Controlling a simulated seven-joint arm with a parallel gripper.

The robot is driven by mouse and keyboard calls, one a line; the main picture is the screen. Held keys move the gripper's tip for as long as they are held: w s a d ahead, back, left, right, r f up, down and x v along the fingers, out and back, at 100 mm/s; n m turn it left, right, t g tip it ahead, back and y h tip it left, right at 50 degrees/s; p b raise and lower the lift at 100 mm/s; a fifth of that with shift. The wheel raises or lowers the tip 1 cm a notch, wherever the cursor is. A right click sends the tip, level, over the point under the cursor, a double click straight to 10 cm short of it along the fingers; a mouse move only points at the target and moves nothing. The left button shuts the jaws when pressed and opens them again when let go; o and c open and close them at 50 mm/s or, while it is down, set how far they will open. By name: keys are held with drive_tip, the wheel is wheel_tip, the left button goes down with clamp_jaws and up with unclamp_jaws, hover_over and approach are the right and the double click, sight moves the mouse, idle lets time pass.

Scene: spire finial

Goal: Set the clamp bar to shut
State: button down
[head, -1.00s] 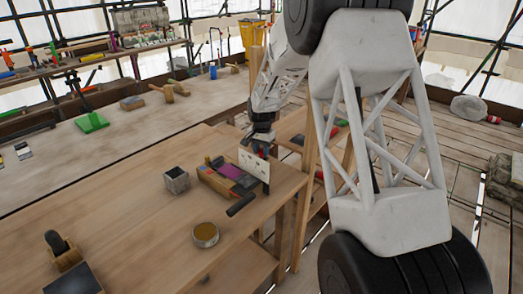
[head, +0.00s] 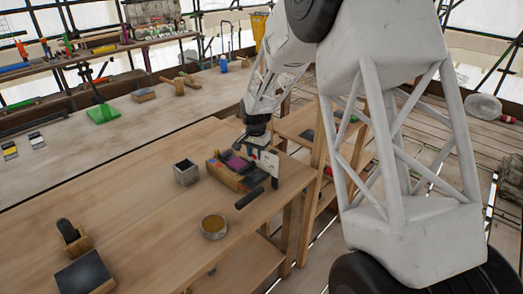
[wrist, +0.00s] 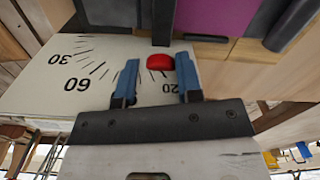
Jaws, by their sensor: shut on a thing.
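My gripper (wrist: 157,82) has blue fingers closed around a red knob (wrist: 159,62), one on each side, in the wrist view. The knob sits over a white scale plate (wrist: 60,72) with tick marks and the figures 30, 60 and 20. A dark bar (wrist: 163,20) runs up from near the knob; I cannot tell for sure that it is the clamp bar. In the head view my gripper (head: 256,146) is at the upper edge of the white plate (head: 264,160), which stands upright at the end of a wooden block (head: 226,176) with a purple top.
A black cylindrical handle (head: 249,197) sticks out beside the block. A grey open box (head: 186,172) and a round tin (head: 213,226) stand nearby on the wooden bench (head: 130,200). A wooden tool (head: 72,238) and a dark pad (head: 84,275) lie at the front left.

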sight(255, 154)
drive_tip(key=shift+s+a, duration=0.15)
drive_tip(key=c, duration=0.8)
unclamp_jaws()
drive_tip(key=shift+r, duration=0.15)
drive_tip(key=shift+r, duration=3.8)
